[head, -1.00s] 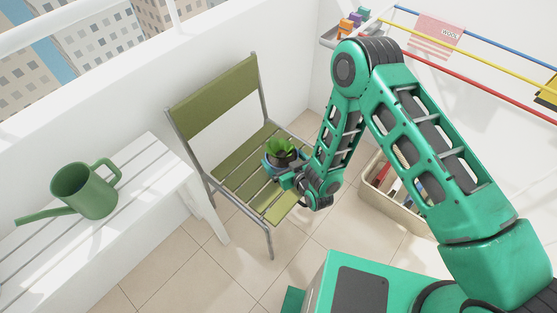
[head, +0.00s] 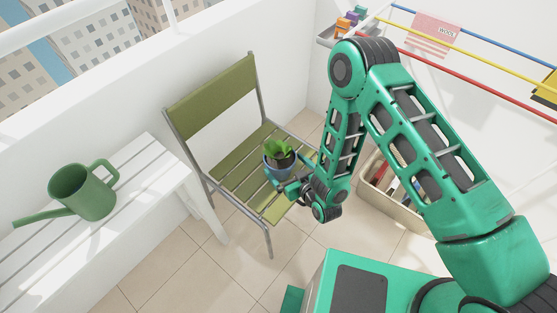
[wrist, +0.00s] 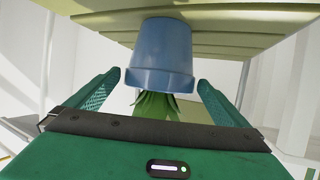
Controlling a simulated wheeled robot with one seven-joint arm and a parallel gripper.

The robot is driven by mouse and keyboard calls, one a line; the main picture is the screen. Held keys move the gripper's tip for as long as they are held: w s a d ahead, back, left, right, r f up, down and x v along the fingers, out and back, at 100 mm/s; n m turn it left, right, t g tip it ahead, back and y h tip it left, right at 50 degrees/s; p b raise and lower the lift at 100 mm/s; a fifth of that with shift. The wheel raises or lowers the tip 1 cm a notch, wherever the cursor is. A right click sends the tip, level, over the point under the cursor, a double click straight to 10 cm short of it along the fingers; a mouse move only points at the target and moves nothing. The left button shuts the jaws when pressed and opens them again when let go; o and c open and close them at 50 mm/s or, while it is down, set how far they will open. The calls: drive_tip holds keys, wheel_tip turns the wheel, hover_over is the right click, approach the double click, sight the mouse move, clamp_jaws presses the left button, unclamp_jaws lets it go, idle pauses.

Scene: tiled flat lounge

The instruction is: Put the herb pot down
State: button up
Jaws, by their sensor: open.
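The herb pot is a blue pot (head: 281,165) with a green leafy plant (head: 279,151). It stands upright on the slatted seat of the olive-green chair (head: 239,184), near the seat's front right part. In the wrist view, which is upside down, the pot (wrist: 161,62) has its base against the seat slats (wrist: 230,22) and its leaves hang below. My gripper (wrist: 159,80) is open, with one finger on each side of the pot and a gap at both. In the head view my gripper (head: 290,183) is at the pot's near side.
A white slatted bench (head: 150,172) with a green watering can (head: 85,190) stands at the left. A beige bin (head: 400,213) with items in it is on the floor behind my arm. A drying rack with coloured rails (head: 470,51) is at the upper right.

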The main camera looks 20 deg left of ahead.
drive_tip(key=v, duration=0.7)
